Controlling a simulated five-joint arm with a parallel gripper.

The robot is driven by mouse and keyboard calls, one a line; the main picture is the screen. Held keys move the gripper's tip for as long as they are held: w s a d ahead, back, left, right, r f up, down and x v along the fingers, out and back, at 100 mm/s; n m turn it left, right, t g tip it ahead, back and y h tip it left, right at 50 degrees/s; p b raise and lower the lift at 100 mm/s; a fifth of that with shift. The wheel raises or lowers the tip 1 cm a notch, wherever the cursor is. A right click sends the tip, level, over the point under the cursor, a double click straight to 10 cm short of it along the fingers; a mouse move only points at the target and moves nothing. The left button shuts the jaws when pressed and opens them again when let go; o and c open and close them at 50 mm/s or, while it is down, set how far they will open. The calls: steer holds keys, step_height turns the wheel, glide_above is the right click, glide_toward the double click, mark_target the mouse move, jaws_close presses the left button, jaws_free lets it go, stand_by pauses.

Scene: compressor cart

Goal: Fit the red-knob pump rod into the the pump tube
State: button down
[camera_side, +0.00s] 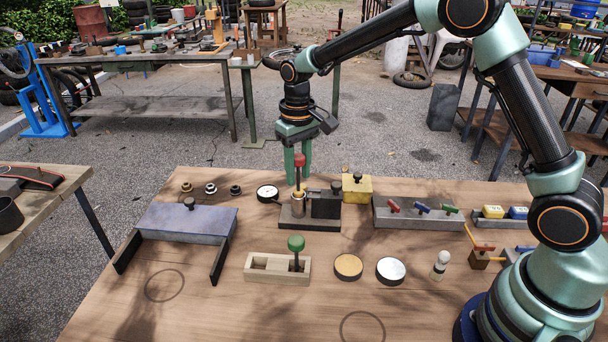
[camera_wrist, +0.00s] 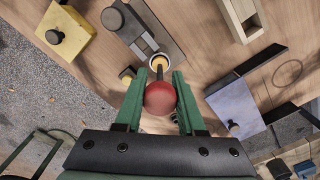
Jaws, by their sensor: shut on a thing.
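The red-knob pump rod (camera_side: 299,161) hangs upright in my gripper (camera_side: 298,168), whose green fingers are shut on it. In the wrist view my gripper (camera_wrist: 160,92) has the round red knob (camera_wrist: 161,99) between its fingers, with the dark rod pointing away from it. The pump tube (camera_side: 298,203) is a short metallic cylinder with a yellowish rim on a dark base beside a black block. The rod is above the tube, and its lower end lies at the tube's mouth (camera_wrist: 159,61) in the wrist view. I cannot tell how far inside it is.
A green-knob rod (camera_side: 296,245) stands in a pale wooden holder (camera_side: 262,275) in front. A gauge (camera_side: 267,193) lies left of the pump, and a yellow block (camera_side: 357,190) stands behind right. A blue-grey panel (camera_side: 185,222) is at left.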

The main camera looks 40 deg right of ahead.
mark_target(299, 191)
steer(key=shift+r, duration=0.45)
steer(key=shift+f, duration=1.95)
stand_by(1.0)
steer(key=shift+c, duration=2.2)
jaws_free()
step_height(299, 191, up, 12)
steer(key=shift+f, duration=0.15)
steer(key=shift+r, duration=0.2)
